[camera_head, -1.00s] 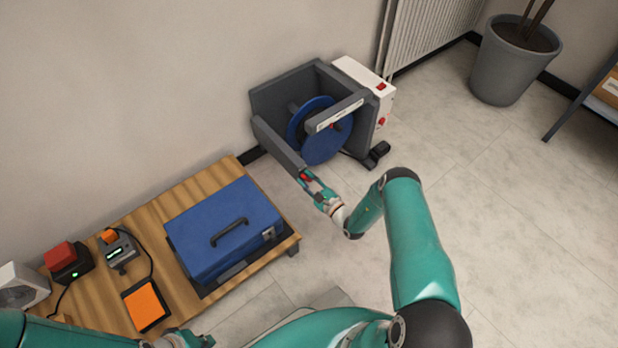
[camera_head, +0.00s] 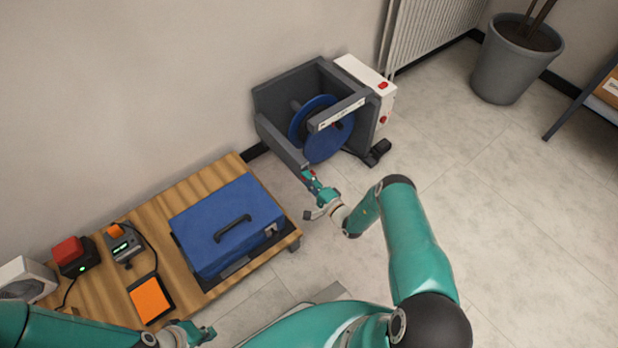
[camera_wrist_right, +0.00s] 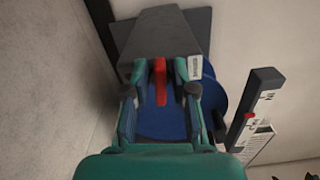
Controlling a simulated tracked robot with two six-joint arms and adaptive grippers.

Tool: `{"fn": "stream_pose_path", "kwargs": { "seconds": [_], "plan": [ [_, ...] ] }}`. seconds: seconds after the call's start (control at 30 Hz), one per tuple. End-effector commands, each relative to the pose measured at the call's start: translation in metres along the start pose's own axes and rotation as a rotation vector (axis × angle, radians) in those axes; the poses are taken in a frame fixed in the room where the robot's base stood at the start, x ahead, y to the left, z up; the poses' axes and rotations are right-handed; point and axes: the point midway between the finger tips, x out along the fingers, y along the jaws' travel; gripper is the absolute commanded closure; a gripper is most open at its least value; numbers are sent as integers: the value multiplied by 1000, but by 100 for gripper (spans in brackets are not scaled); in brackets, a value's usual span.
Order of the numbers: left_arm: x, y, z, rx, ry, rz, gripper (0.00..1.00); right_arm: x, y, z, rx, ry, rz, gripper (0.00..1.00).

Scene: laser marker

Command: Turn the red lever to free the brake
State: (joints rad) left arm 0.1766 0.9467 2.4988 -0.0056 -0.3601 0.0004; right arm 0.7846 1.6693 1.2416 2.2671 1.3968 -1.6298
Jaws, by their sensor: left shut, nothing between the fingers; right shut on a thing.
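The red lever shows in the right wrist view (camera_wrist_right: 160,82), between the two fingers of my right gripper (camera_wrist_right: 160,100), which is shut on it. In the head view, my right gripper (camera_head: 312,180) is at the near left corner of the grey machine frame (camera_head: 282,145), and only a little red of the lever shows at its tips. A blue disc (camera_head: 325,148) sits inside the frame. My left gripper (camera_head: 205,335) is low in the head view, shut and empty, in front of the wooden table. The lever's mount is mostly hidden by my fingers.
A wooden table (camera_head: 190,190) holds a blue case (camera_head: 215,250), an orange pad (camera_head: 150,298), a device with a red block (camera_head: 68,250) and a small meter (camera_head: 120,240). A white box (camera_head: 365,72) with red buttons adjoins the machine.

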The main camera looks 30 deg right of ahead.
Motion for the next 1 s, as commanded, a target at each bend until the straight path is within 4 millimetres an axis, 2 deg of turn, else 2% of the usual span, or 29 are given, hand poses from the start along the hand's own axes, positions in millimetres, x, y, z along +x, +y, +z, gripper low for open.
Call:
{"fn": "stream_pose_path", "kwargs": {
  "seconds": [0.3,0.77,0.8,0.87,1.0],
  "plan": [
    [-3,1,0,0,0,0,100,0,5,4,-111,-8,8,100],
    [-3,1,0,0,0,0,100,0,6,5,-125,-10,10,100],
    [-3,1,0,0,0,0,100,0,6,5,-125,-10,10,73],
    [-3,1,0,0,0,0,100,-1,6,5,-125,-10,10,63],
    [-3,1,0,0,0,0,100,0,5,4,-126,-7,7,62]
  ]
}}
